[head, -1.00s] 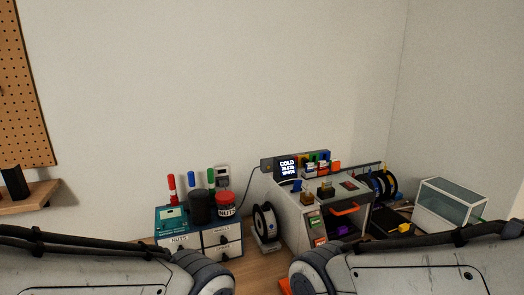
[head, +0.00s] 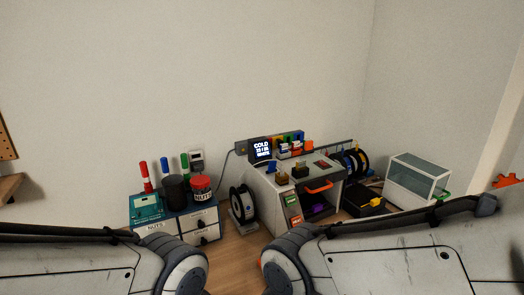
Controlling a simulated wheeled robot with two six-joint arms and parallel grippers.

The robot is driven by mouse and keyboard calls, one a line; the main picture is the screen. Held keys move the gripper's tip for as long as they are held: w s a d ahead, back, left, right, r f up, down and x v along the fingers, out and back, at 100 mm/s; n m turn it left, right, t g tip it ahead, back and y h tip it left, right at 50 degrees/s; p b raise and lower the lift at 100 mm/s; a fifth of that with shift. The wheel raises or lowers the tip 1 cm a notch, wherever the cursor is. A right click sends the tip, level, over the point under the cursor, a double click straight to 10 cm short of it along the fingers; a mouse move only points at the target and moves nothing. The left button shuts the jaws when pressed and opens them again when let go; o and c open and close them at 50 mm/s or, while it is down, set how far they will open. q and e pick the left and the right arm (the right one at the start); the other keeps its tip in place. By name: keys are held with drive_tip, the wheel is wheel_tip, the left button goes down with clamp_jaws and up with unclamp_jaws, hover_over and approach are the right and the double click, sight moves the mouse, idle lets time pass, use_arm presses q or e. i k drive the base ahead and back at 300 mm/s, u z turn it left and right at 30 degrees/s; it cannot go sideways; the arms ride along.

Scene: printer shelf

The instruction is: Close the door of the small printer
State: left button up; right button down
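Below the handle the front looks open and dark, with a purple object (head: 318,209) inside. I cannot clearly make out the door panel or its angle. Only arm links of mine show along the bottom edge, and the right one hides the printer's lower front. Neither gripper is in view.
Left of the printer stand a filament spool (head: 241,204) and a drawer unit (head: 200,225) with a red-lidded jar (head: 201,188), a dark cup and markers. To the right are a black box (head: 363,203), more spools (head: 350,163) and a clear-sided case (head: 418,180).

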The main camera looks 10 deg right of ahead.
sight(310, 187)
drive_tip(key=z, duration=0.35)
drive_tip(key=k, duration=0.45)
drive_tip(key=z, duration=0.9)
drive_tip(key=i, duration=0.85)
drive_tip(key=u, duration=1.1)
drive_tip(key=i, duration=0.55)
drive_tip(key=u, duration=0.6)
